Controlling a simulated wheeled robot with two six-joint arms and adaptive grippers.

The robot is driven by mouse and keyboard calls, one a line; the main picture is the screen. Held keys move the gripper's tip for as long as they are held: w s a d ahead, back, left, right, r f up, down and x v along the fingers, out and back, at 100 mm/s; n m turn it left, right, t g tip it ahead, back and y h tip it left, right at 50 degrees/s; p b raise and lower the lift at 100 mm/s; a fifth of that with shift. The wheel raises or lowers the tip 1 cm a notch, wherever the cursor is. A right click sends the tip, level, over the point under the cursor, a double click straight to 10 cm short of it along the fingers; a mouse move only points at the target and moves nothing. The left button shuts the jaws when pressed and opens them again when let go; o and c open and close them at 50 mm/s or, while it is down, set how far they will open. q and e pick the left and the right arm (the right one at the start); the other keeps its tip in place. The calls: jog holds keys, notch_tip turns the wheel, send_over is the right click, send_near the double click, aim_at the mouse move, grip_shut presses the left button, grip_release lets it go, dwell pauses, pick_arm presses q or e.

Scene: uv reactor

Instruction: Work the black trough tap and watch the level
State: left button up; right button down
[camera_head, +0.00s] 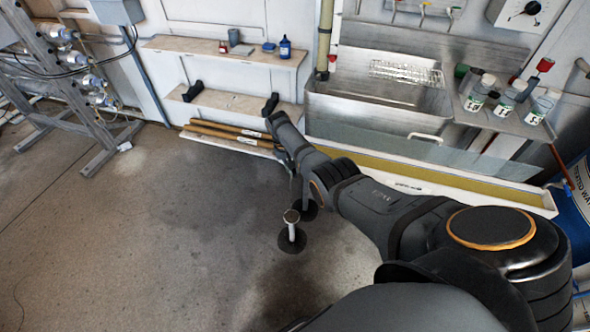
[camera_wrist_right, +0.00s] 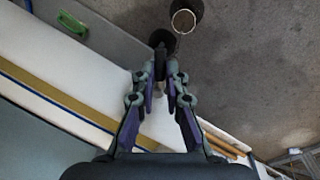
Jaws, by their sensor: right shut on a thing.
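My right gripper (camera_wrist_right: 160,78) has its fingers drawn together on a small black piece (camera_wrist_right: 160,62), which appears to be the black tap's handle; the fingers hide much of it. In the head view my right arm reaches down to the left end of the long white trough (camera_head: 540,203). The gripper tip (camera_head: 293,178) is partly hidden there, above a dark round floor base. A yellow strip (camera_head: 400,172) runs along the trough; I cannot tell whether it is liquid or read a level. The trough's pale rim also shows in the wrist view (camera_wrist_right: 95,75). My left gripper is out of view.
A short pale post (camera_head: 291,234) on a dark base stands on the floor beside the gripper. A metal sink (camera_head: 375,115) is behind the trough, with several bottles (camera_head: 503,103) to its right. Shelves (camera_head: 225,52) line the wall.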

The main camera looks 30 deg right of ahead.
jog(key=shift+w+a+m+g+b, duration=0.15)
jog(key=shift+w+a+m+b, duration=0.1)
jog(key=shift+m+b, duration=0.6)
jog(key=shift+w+a+m+g+b, duration=0.15)
jog(key=shift+m+b, duration=0.35)
jog(key=shift+m, duration=0.65)
jog(key=c, duration=1.7)
grip_release()
jog(key=shift+o, duration=0.2)
jog(key=v, duration=1.2)
jog(key=shift+d, duration=0.1)
